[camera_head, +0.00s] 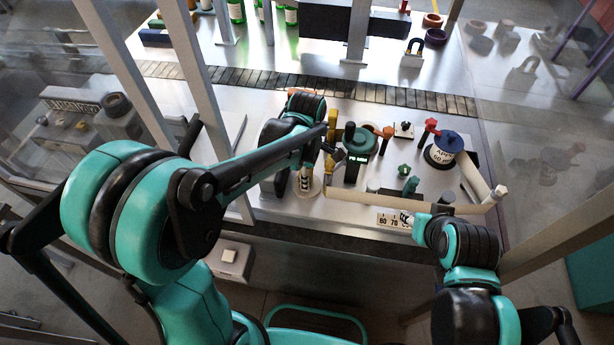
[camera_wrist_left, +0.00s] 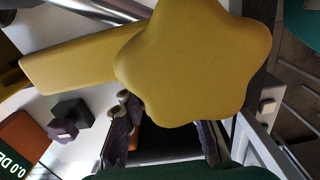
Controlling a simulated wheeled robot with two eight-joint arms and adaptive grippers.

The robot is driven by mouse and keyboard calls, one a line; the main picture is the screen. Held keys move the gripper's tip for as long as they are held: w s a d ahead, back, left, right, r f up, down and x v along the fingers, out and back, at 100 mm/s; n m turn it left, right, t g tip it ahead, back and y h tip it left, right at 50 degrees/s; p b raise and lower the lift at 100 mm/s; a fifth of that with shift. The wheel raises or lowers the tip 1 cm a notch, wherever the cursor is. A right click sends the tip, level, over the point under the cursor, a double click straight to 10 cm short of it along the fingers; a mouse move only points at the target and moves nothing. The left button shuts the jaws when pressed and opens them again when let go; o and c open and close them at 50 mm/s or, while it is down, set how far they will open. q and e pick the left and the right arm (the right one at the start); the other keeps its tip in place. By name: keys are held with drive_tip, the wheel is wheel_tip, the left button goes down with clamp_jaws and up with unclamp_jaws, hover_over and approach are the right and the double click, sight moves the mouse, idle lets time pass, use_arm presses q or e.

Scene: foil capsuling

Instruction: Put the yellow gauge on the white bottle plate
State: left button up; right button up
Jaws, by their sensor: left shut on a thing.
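The yellow gauge (camera_head: 332,125) stands out beside my left gripper (camera_head: 334,152) in the head view. In the left wrist view the gauge (camera_wrist_left: 195,60) fills the upper middle, with a star-shaped knob and a flat bar pointing left. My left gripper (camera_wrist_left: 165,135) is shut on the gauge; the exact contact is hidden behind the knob. A pale round plate (camera_head: 308,190) with a banded upright piece on it, apparently the white bottle plate, lies just below the left gripper and is partly hidden by the arm. My right arm ends at the lower right; its fingertips are not clear.
A blue-topped, labelled round container (camera_head: 444,148) and red and green knobs stand farther right. A pale bar (camera_head: 375,201) edges the front. A slatted conveyor (camera_head: 385,92) crosses behind.

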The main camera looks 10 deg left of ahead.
use_arm(q)
drive_tip(key=shift+f, duration=0.1)
drive_tip(key=o, duration=1.2)
drive_tip(key=shift+c, duration=0.2)
wheel_tip(320, 180, up, 12)
drive_tip(key=p, duration=0.3)
